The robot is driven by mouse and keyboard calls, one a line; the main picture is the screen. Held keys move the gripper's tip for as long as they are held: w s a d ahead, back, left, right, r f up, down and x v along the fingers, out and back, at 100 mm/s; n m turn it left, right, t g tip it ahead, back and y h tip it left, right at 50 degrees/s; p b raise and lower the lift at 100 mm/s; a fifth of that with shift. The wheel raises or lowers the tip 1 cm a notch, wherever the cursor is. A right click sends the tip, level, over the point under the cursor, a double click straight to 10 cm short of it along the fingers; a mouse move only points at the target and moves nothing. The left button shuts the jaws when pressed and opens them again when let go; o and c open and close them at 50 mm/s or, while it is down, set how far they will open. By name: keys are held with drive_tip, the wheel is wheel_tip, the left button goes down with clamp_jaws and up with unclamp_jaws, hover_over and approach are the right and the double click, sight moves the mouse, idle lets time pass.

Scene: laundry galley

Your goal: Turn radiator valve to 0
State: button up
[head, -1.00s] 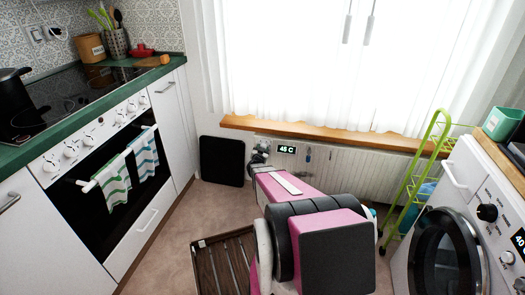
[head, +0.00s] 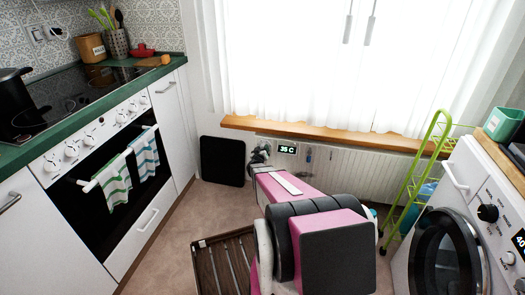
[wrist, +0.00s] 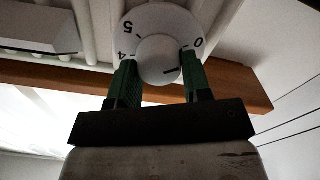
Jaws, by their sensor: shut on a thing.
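The radiator valve is a round white dial (wrist: 160,20) with a raised white knob (wrist: 157,56) in the wrist view. The marks 5, 4 and 0 are readable on the dial, upside down. A short dark line on the knob points toward the right finger, a little past the 0; the scale there is hidden. My gripper (wrist: 159,63) is shut on the knob, one green finger on each side. In the head view, my gripper (head: 259,154) is at the left end of the white radiator (head: 370,165), small and partly hidden by my arm.
A small display (head: 287,149) on the radiator reads 35 C. The wooden sill (head: 330,136) runs just above. A black panel (head: 222,161) leans at the left, a green rack (head: 413,180) stands right, and a slatted brown crate (head: 225,262) lies on the floor.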

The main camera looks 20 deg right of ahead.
drive_tip(key=shift+f, duration=0.1)
idle(0.3)
drive_tip(key=o, duration=0.9)
drive_tip(key=shift+s, duration=0.15)
drive_tip(key=v, duration=1)
drive_tip(key=shift+s+a, duration=0.2)
drive_tip(key=shift+a, duration=0.1)
